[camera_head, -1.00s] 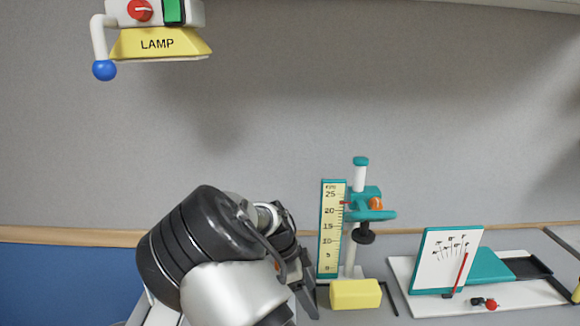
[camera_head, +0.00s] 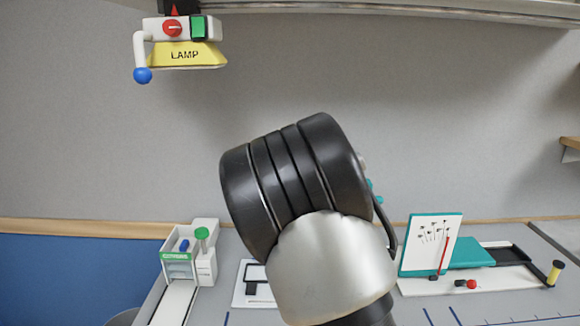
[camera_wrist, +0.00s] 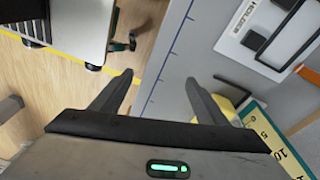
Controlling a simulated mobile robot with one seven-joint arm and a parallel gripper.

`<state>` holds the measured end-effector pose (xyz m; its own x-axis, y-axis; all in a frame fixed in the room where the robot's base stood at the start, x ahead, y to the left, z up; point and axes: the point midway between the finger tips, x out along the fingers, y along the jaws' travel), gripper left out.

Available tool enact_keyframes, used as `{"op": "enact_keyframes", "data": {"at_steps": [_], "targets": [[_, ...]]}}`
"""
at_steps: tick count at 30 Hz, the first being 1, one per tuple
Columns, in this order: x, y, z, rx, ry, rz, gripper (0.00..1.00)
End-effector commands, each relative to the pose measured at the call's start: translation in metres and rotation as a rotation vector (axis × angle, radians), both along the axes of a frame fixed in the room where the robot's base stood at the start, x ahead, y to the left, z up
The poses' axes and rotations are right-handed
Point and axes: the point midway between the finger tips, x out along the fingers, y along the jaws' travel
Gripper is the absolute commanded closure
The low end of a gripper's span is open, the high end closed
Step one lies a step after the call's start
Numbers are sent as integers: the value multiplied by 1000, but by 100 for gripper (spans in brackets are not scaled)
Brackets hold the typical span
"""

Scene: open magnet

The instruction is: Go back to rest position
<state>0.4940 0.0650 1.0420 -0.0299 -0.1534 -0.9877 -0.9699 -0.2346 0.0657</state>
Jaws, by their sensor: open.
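My gripper (camera_wrist: 153,98) shows in the wrist view with its two dark fingers spread apart and nothing between them. It points down past the edge of the grey table (camera_wrist: 185,65), with the wooden floor visible beyond its left finger. In the head view my arm's large black and silver joint fills the middle, and the gripper is hidden behind it. The yellow block (camera_wrist: 222,108) is partly hidden behind the right finger in the wrist view, beside the yellow scale (camera_wrist: 272,135).
A lamp unit (camera_head: 185,52) hangs at upper left. A small device with a green knob (camera_head: 202,235) stands at left. A dial board (camera_head: 430,243) stands at right. A white plate (camera_wrist: 262,32) lies on the table. A white cabinet (camera_wrist: 78,25) stands on the floor.

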Motion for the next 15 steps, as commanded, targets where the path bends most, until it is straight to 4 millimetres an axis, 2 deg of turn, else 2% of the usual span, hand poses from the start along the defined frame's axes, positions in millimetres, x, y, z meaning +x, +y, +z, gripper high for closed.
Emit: {"op": "enact_keyframes", "data": {"at_steps": [1,5,9,15], "targets": [[-7,-4,16,46,-3,34,32],[-34,-12,58,157,-24,192,32],[-71,-22,109,238,-95,425,32],[-130,-36,171,213,-242,786,32]]}}
